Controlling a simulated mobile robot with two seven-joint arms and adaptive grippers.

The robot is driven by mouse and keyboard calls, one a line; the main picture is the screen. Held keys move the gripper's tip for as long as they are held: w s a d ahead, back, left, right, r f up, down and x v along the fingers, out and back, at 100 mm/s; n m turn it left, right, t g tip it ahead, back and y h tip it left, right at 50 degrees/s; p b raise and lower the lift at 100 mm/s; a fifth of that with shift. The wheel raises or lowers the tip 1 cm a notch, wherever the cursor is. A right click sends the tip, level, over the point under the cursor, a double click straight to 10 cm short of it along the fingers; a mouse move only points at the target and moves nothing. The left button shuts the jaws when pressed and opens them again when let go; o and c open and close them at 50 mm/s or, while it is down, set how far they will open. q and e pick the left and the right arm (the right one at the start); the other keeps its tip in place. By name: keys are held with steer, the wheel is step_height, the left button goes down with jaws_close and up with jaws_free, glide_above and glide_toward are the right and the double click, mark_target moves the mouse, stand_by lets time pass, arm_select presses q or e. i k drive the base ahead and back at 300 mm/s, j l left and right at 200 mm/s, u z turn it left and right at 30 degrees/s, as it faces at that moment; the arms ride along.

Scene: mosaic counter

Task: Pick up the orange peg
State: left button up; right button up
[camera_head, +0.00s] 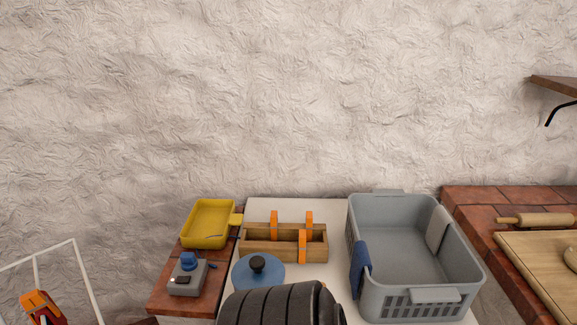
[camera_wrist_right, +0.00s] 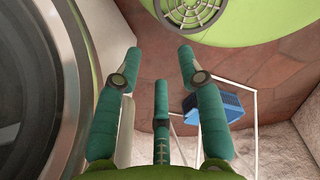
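Three orange pieces stand at a wooden box on the counter in the head view. One orange piece (camera_head: 302,246) is at the box's front side. Two more, the back left orange piece (camera_head: 274,220) and the back right orange piece (camera_head: 309,219), rise at its far side. I cannot tell which is the orange peg. The wooden box (camera_head: 258,246) is long and low. My right gripper (camera_wrist_right: 160,65) shows in the right wrist view with its teal fingers apart and nothing between them. No orange piece shows there. My left gripper is not in view.
A yellow tray (camera_head: 205,224), a grey device (camera_head: 186,280) and a blue lid (camera_head: 262,273) lie around the box. A grey basket (camera_head: 398,300) stands right of it. A white wire frame (camera_head: 76,262) and a red-orange object (camera_head: 40,306) are at lower left.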

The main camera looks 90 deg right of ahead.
mark_target(302, 239)
steer(key=i+l+z, duration=0.1)
steer(key=z, duration=2.8)
steer(key=k+j+u, duration=0.1)
steer(key=j+u, duration=0.55)
steer(key=u, duration=1.85)
steer(key=k+l+u, duration=0.15)
steer(key=l+u, duration=0.35)
steer(key=j+z, duration=0.2)
steer(key=z, duration=0.25)
steer(key=j+z, duration=0.15)
steer(key=z, duration=0.3)
steer(key=i+l+z, duration=0.1)
steer(key=z, duration=2.4)
